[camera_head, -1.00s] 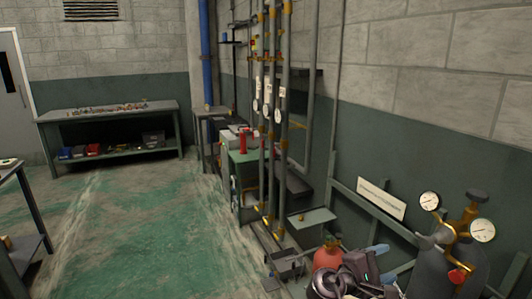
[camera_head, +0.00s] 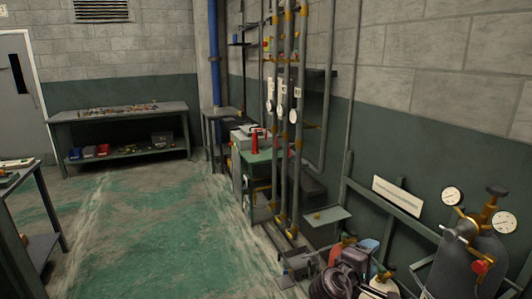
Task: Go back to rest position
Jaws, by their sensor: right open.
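My right gripper (camera_head: 352,262) is a dark shape at the bottom, right of the middle. It is open, and I see nothing between its fingers. It is in front of a group of small cylinders: a red one (camera_head: 340,246) behind it, a blue one (camera_head: 369,250) and a pale one with a brass valve (camera_head: 382,282) to its right. It partly hides them. I cannot tell whether it touches any of them. My left gripper is not in view.
A grey cylinder (camera_head: 470,268) with two gauges stands at the right by the wall rail. Vertical pipes (camera_head: 290,120) rise near a green-topped bench (camera_head: 262,156). A workbench (camera_head: 120,112) stands at the back, a table (camera_head: 50,205) at the left. The green floor (camera_head: 150,235) between is clear.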

